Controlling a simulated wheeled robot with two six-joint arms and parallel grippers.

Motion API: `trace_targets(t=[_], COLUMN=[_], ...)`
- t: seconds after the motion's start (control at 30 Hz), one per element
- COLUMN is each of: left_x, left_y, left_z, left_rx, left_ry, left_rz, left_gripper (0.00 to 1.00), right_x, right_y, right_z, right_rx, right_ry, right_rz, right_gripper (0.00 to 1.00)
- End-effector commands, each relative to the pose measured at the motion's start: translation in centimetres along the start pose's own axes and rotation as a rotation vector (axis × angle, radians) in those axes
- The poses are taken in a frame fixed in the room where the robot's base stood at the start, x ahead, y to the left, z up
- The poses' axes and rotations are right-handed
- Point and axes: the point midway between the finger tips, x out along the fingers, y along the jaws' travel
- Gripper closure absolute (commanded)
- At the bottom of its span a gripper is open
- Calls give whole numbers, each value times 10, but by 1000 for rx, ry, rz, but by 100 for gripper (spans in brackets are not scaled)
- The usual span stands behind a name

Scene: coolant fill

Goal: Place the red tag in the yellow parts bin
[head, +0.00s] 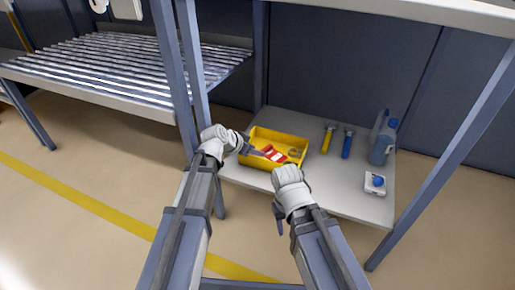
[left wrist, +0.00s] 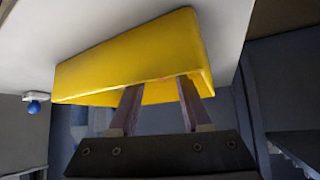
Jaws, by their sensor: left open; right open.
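The yellow parts bin (head: 261,133) stands on the grey shelf, and its outer wall fills much of the left wrist view (left wrist: 135,60). The red tag (head: 272,153), with white markings, shows within the bin's outline in the head view. It appears to lie inside, but I cannot tell what it rests on. My left gripper (head: 253,150) is at the bin's left side with its fingertips near the tag. In the left wrist view its fingers (left wrist: 157,90) are spread at the bin's rim. My right gripper (head: 279,222) is open and empty, in front of the shelf.
A yellow-handled tool (head: 327,139) and a blue-handled tool (head: 347,145) lie right of the bin. A blue jug (head: 383,140) and a white box with a blue knob (head: 375,184) are farther right. Upright posts (head: 187,75) flank the shelf (head: 340,190). A slatted rack (head: 130,70) is at left.

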Motion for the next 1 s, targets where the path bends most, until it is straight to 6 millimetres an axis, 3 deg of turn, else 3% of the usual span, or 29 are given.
trace_targets(t=[0.03, 0.1, 0.43, 0.83, 0.93, 1.0], left_x=[-18, -33, -84, -96, -93, -89], left_y=[2, 2, 1, 2, 22, 52], left_z=[-4, -4, -3, 0, 8, 23], left_rx=[-2, -2, -1, -1, -17, -46], left_ry=[0, 0, 0, -4, -60, -154], left_rz=[-1, -1, 0, 4, 29, 59], left_gripper=[52, 52, 52, 52, 52, 52], right_x=[-16, -26, -61, -68, -68, -68], right_y=[2, 3, 6, 7, 7, 7], right_z=[1, 1, 3, 4, 4, 4], right_rx=[0, 0, 0, 0, 0, 0], right_ry=[0, 0, -1, -1, -1, -1], right_rz=[0, 0, 0, 0, 0, 0], right_gripper=[50, 50, 50, 50, 50, 50])
